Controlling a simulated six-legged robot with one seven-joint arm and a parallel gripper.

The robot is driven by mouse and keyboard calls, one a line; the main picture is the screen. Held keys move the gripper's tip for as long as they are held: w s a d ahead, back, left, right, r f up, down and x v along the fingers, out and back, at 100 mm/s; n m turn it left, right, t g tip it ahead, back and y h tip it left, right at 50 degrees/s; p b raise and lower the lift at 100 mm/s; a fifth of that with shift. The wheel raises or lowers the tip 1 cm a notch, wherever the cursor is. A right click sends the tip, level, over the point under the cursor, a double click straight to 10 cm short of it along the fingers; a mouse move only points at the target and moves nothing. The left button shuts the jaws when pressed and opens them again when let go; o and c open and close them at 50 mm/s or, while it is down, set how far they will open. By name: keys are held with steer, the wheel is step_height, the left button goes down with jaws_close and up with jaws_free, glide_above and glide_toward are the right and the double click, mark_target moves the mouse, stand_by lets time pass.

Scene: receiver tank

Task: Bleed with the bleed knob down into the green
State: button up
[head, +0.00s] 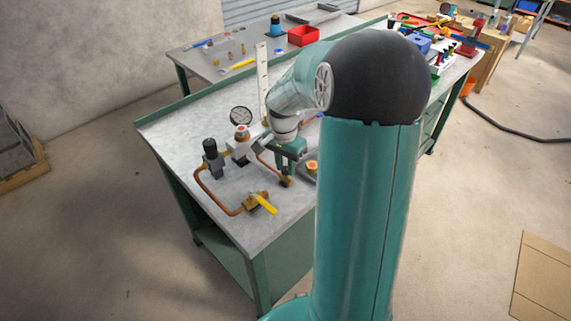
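I cannot tell for certain whether this is the bleed knob. My arm reaches over the bench from the right, and its wrist comes down right of the gauge. My gripper (258,141) is low beside the pale block, close to the red-topped knob. Its fingers are too small and partly hidden, so contact and opening cannot be told. A green body, possibly the tank (291,150), is partly hidden under my wrist.
Copper pipe (205,190) links a black cylindrical fitting (210,152) to a yellow-lever valve (264,203). A red-and-yellow button (312,166) is right of the green body. A tall pale ruler-like strip (262,72) stands behind. The bench's left part is clear.

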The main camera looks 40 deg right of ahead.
mark_target(284, 169)
steer(key=shift+n, duration=0.5)
steer(key=n, duration=0.5)
steer(key=shift+r+n, duration=0.1)
steer(key=shift+n, duration=0.2)
steer(key=n, duration=0.5)
steer(key=shift+n, duration=0.3)
steer(key=o, duration=1)
steer(key=r, duration=1.3)
steer(key=shift+a+r, duration=0.3)
steer(key=shift+r, duration=0.05)
